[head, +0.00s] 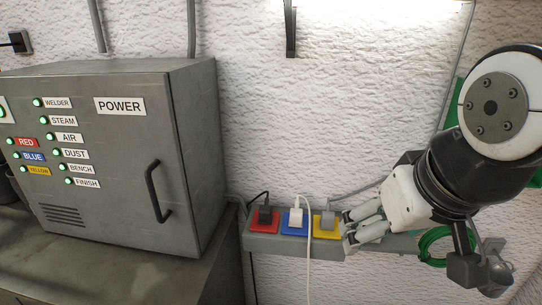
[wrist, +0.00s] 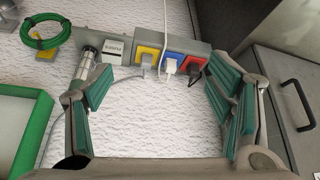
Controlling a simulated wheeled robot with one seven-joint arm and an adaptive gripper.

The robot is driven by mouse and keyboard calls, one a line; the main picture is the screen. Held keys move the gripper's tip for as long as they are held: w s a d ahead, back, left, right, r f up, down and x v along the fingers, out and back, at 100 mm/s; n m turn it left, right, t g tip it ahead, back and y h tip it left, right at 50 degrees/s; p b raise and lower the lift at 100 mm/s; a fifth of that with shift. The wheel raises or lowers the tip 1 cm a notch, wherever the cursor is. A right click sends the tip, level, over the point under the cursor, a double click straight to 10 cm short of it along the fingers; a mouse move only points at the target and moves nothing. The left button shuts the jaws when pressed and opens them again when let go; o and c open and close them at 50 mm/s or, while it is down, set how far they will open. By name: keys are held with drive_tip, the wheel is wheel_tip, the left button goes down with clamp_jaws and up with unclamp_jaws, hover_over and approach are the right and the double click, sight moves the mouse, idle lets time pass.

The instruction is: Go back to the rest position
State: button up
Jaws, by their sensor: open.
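My gripper (head: 358,229) is at the right end of the wall power strip (head: 262,242) in the head view. In the wrist view its green-padded fingers (wrist: 163,90) are spread wide with nothing between them. The strip shows beyond the fingers, with a grey plug (head: 327,220) in the yellow socket, a white plug (head: 296,217) in the blue one and a black plug (head: 265,214) in the red one. I cannot tell from these views whether a fingertip touches the strip.
A grey power cabinet (head: 185,130) with lit green lamps and a handle stands on a bench (head: 190,275) at left. A coiled green cable (head: 435,245) hangs right of the strip. A green-framed panel (wrist: 38,130) is at left in the wrist view. Plug cords hang along the wall.

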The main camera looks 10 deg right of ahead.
drive_tip(key=shift+s+a+r, duration=0.1)
drive_tip(key=shift+s+a, duration=0.1)
drive_tip(key=shift+s, duration=0.3)
drive_tip(key=shift+s+a, duration=0.2)
drive_tip(key=shift+s, duration=0.3)
